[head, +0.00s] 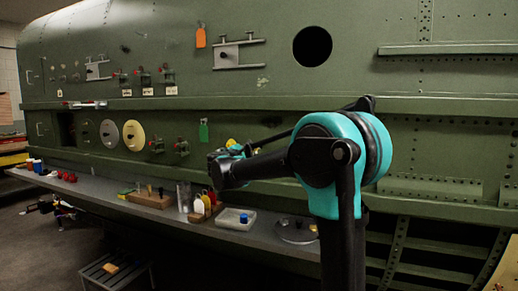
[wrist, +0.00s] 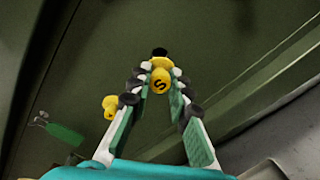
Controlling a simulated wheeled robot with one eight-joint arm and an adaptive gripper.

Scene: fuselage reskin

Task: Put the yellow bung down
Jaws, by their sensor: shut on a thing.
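In the wrist view, a yellow bung (wrist: 160,79) with a black letter S on its face sits between the fingertips of my gripper (wrist: 161,72). The gripper is shut on it. A small dark round spot shows on the green skin just beyond the bung; whether the bung touches the skin I cannot tell. A second yellow piece (wrist: 110,106) shows beside the left finger, outside the grip. In the head view, my gripper (head: 230,152) is near the green fuselage side, partly hidden by my arm, with a bit of yellow (head: 231,143) at it.
A grey shelf (head: 120,195) runs along the fuselage below. It holds a white tray (head: 228,218), a wooden block (head: 148,201), bottles (head: 199,206) and a round dish (head: 297,232). A green tag (head: 204,132) hangs left of my gripper. A step stool (head: 115,272) stands below.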

